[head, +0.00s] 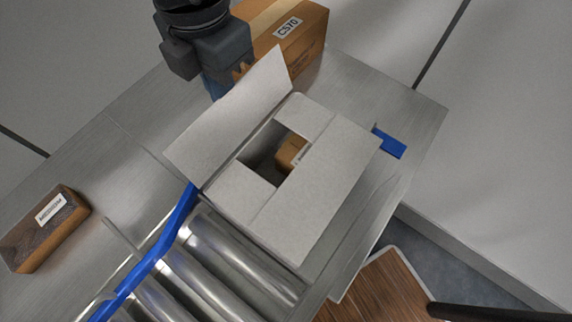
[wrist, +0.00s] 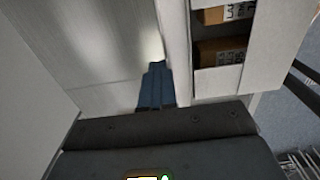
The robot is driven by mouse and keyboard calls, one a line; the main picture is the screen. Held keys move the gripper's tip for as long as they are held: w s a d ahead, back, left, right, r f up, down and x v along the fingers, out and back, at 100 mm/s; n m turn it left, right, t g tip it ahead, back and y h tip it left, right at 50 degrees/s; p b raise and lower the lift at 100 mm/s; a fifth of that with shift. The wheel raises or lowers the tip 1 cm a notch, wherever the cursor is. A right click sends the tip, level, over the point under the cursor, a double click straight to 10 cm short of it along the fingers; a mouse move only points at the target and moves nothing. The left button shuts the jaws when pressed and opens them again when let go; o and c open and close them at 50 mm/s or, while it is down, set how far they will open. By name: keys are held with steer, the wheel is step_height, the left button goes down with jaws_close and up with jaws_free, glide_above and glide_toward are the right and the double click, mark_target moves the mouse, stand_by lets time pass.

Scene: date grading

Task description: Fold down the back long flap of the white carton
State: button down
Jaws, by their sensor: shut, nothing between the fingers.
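The white carton (head: 283,225) stands open-topped at the middle of the head view. Its back long flap (head: 230,120) stands up, leaning outward. Both short flaps (head: 304,116) and the front long flap (head: 318,190) lie folded inward. A brown box (head: 290,152) shows through the opening; brown boxes (wrist: 222,50) also show inside the carton in the wrist view. My gripper (head: 214,88) is behind the back flap, on its outer side, with its fingertips hidden by the flap. In the wrist view my gripper (wrist: 155,70) is shut and empty, left of the carton opening.
A large brown carton marked C570 (head: 290,38) stands behind my gripper. Steel rollers (head: 215,268) and a blue rail (head: 160,243) lie in front. A brown box (head: 50,230) sits at the left on the steel table (head: 410,110). A blue piece (head: 389,144) lies right of the carton.

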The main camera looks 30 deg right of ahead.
steer(key=s+d+b, duration=0.1)
steer(key=s+d, duration=0.1)
steer(key=s, duration=0.3)
steer(key=shift+s+d, duration=0.2)
steer(key=shift+s, duration=0.2)
steer(key=shift+s+d+r+b, duration=0.1)
steer(key=shift+s+d+b, duration=0.2)
steer(key=shift+s, duration=0.35)
steer(key=shift+s+d+b, duration=0.2)
steer(key=shift+s+d, duration=0.05)
steer(key=shift+s, duration=0.35)
steer(key=shift+f, duration=0.2)
step_height(320, 180, down, 4)
steer(key=b, duration=0.5)
steer(key=shift+f, duration=0.15)
step_height(320, 180, up, 11)
steer(key=p, duration=0.4)
steer(key=shift+p, duration=0.35)
